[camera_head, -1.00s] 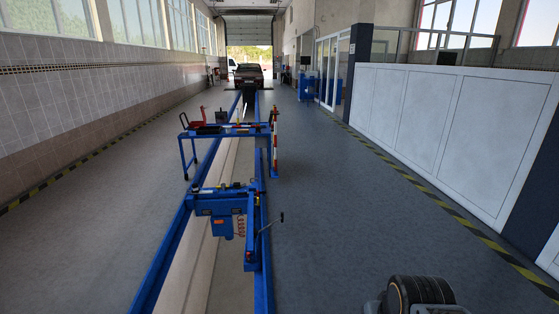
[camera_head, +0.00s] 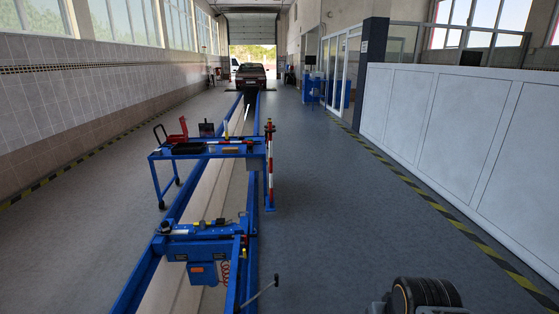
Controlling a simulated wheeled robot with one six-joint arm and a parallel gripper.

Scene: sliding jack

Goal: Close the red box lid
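A small red object (camera_head: 177,137) sits at the left end of the blue cart (camera_head: 155,156), with a red part standing upright. It may be the red box with its lid raised, but it is too small to tell. The cart stands ahead, left of centre, some way off. My gripper is not seen; only a dark rounded part of my own body shows at the lower right.
A black tray (camera_head: 188,148) lies on the cart. A red-and-white post (camera_head: 269,165) stands at its right. The blue jack (camera_head: 200,246) spans the pit rails in front, its handle (camera_head: 262,294) sticking out right. Open floor (camera_head: 340,220) lies right of the rails.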

